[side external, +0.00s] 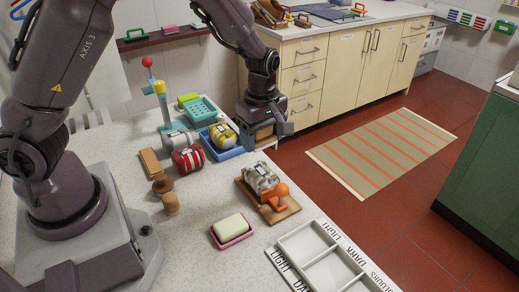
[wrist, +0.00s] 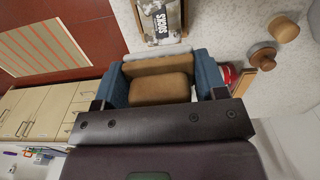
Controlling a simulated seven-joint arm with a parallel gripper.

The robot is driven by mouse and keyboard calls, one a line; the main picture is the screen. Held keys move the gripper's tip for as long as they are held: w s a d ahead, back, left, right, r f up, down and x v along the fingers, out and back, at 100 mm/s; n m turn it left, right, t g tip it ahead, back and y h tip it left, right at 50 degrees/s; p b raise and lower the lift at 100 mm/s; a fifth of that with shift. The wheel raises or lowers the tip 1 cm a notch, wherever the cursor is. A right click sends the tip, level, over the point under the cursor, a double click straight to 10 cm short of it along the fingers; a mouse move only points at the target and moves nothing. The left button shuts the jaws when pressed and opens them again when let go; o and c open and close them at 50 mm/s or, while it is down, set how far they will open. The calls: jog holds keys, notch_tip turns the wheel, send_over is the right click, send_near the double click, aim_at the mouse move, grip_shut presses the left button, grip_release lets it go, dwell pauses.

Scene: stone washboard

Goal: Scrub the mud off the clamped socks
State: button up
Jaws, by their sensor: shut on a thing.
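The socks (side external: 262,178) are a grey-white bundle with dark patches on a wooden board (side external: 290,211). An orange clamp (side external: 277,196) stands at the board's near right end. In the wrist view the bundle (wrist: 162,20) shows at the top with a "SOCKS" label, partly cut off. My gripper (side external: 265,128) is above and behind the board, apart from the socks. It is shut on a brown wooden block (wrist: 160,88), which looks like a brush, between two blue fingers.
A blue tray (side external: 228,154) with a yellow bundle (side external: 222,135) stands left of my gripper. A red striped bundle (side external: 187,160), wooden pieces (side external: 171,203) and a pink soap dish (side external: 232,240) are nearby. A white sectioned tray (side external: 322,262) lies at the front right.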

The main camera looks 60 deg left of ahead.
aim_at(257, 166)
jog(key=d, duration=0.2)
jog(key=shift+d+f, duration=0.35)
jog(key=shift+d, duration=0.05)
jog(key=shift+a+f, duration=0.1)
jog(key=shift+f, duration=3.55)
jog(key=shift+a+r, duration=0.1)
jog(key=shift+a, duration=0.35)
jog(key=shift+c, duration=0.2)
jog(key=shift+a+f, duration=0.2)
jog(key=shift+a, duration=1.8)
jog(key=shift+d, duration=2.65)
jog(key=shift+a, duration=2.55)
jog(key=shift+r, duration=4)
